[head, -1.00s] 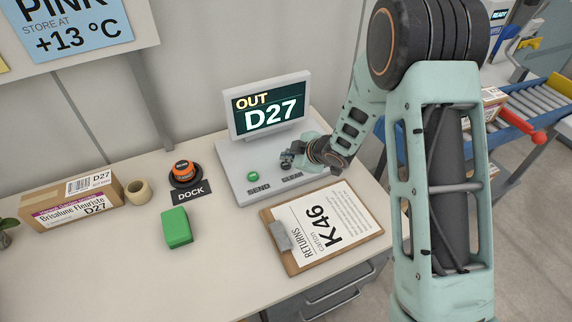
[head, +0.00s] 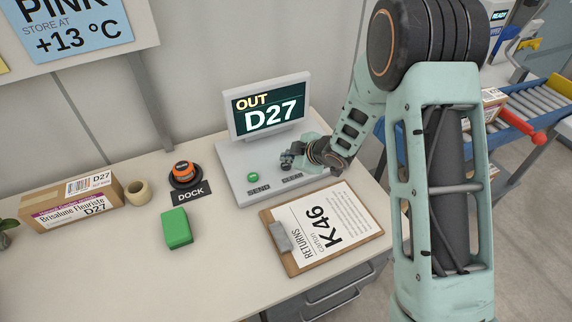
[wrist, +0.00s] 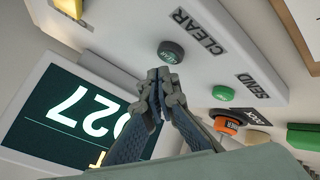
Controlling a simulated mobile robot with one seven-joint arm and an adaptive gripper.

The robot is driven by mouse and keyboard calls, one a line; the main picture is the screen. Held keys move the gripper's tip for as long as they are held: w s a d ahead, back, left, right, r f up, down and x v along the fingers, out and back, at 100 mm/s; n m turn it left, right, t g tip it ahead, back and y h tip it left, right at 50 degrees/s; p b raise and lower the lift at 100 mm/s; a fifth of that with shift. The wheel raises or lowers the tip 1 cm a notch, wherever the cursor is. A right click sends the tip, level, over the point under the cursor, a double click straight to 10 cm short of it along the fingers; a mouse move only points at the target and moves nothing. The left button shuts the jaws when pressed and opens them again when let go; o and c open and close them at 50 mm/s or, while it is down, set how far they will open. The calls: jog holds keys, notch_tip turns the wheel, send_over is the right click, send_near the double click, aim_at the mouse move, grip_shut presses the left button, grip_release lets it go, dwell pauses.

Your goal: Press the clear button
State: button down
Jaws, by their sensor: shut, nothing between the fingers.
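The clear button (wrist: 171,52) is a dark round button beside the CLEAR label (wrist: 199,32) in the wrist view. In the head view my gripper hides it. My gripper (wrist: 160,78) is shut and empty, its fingertips just short of the button in the wrist picture; I cannot tell whether they touch it. In the head view my gripper (head: 287,160) is low over the right side of the grey console (head: 232,170). The green send button (head: 252,177) is to its left. The console's screen (head: 268,110) reads OUT D27.
A clipboard (head: 345,258) marked K46 lies in front of the console. To the left are an orange-topped dock device (head: 184,170), a green block (head: 177,228), a tape roll (head: 138,191) and a carton (head: 72,205). The front left of the desk is clear.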

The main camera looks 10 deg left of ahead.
aim_at(287, 166)
jog(key=shift+f, duration=0.15)
jog(key=shift+f+b, duration=0.3)
jog(key=shift+b, duration=0.15)
jog(key=shift+f+b, duration=0.45)
dwell(0.4)
jog(key=shift+r+p, duration=0.65)
jog(key=shift+r, duration=0.25)
notch_tip(287, 166, up, 5)
jog(key=p, duration=0.4)
dwell(0.3)
